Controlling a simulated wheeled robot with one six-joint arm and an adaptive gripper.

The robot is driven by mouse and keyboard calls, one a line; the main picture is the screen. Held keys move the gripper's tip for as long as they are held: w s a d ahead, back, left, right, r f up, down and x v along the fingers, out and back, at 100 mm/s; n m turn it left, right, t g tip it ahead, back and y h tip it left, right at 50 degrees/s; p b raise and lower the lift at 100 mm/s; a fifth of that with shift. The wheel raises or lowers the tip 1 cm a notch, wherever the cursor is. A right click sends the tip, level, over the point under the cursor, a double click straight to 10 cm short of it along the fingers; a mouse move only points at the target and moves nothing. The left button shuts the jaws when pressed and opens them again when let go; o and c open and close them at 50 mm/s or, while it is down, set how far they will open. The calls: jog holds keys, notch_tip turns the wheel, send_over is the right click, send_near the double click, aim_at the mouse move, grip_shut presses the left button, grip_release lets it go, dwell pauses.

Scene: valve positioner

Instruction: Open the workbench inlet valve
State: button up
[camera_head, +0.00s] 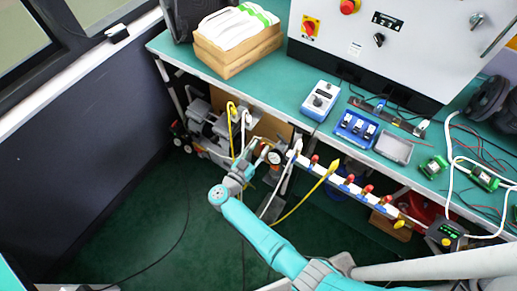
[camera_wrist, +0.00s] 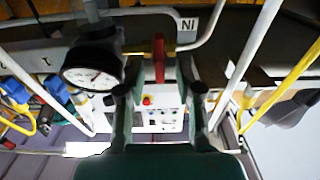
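My gripper (camera_head: 256,155) is at the pipework below the front edge of the workbench (camera_head: 235,87). In the wrist view my gripper (camera_wrist: 158,92) is open, with one finger on each side of the picture's middle. The red inlet valve handle (camera_wrist: 158,58) shows ahead, in line with the gap between the fingertips. I cannot tell whether the fingers touch it. Beside it is a white label (camera_wrist: 187,24) with letters that look turned over. A round pressure gauge (camera_wrist: 92,76) is just left of the handle; it also shows in the head view (camera_head: 275,157).
A white manifold (camera_head: 333,178) with several red and blue valves runs right of my gripper. Yellow hoses (camera_head: 306,199) and white hoses (camera_head: 284,183) hang close by. Pump equipment (camera_head: 207,130) stands under the bench at left.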

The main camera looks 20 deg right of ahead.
grip_shut()
jog(key=shift+m, duration=0.3)
jog(key=m, duration=0.4)
jog(key=shift+s+d, duration=0.1)
jog(key=shift+s, duration=0.1)
jog(key=m, duration=0.5)
jog(key=shift+s+d+f, duration=0.15)
jog(key=m, duration=0.4)
jog(key=shift+s+f, duration=0.1)
jog(key=shift+f, duration=0.1)
jog(key=shift+d+f+m, duration=0.1)
jog(key=shift+f+m, duration=0.1)
jog(key=shift+m, duration=1.9)
